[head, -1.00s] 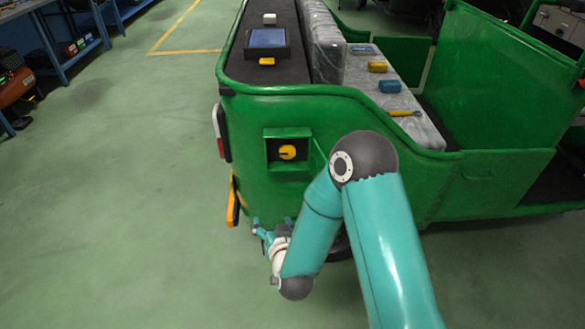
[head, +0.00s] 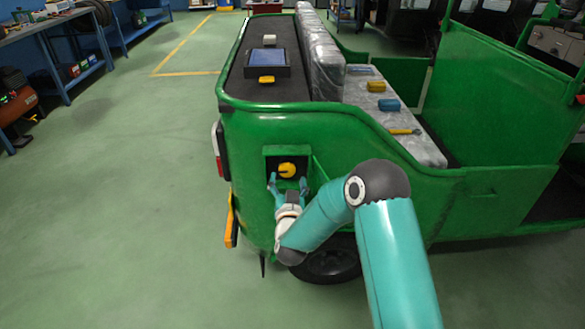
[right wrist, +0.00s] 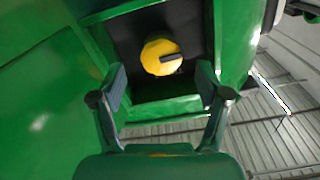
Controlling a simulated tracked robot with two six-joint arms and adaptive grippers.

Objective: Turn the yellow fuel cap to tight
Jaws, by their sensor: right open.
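The yellow fuel cap (head: 287,170) sits in a dark square recess in the green side of the rickshaw (head: 380,135). In the right wrist view the cap (right wrist: 161,56) is round with a dark bar-shaped mark on its face. My right gripper (head: 288,182) is open and empty, just below the cap in the head view. In the right wrist view its two fingertips (right wrist: 160,84) stand apart, one to each side and a little below the cap, not touching it. My left gripper is not in view.
A green flap (head: 322,178) stands out at the right of the recess. A dark tray with a blue screen (head: 266,59) lies on the rickshaw's top. Tools lie on the grey seat (head: 425,150). The green floor (head: 120,200) at the left is clear.

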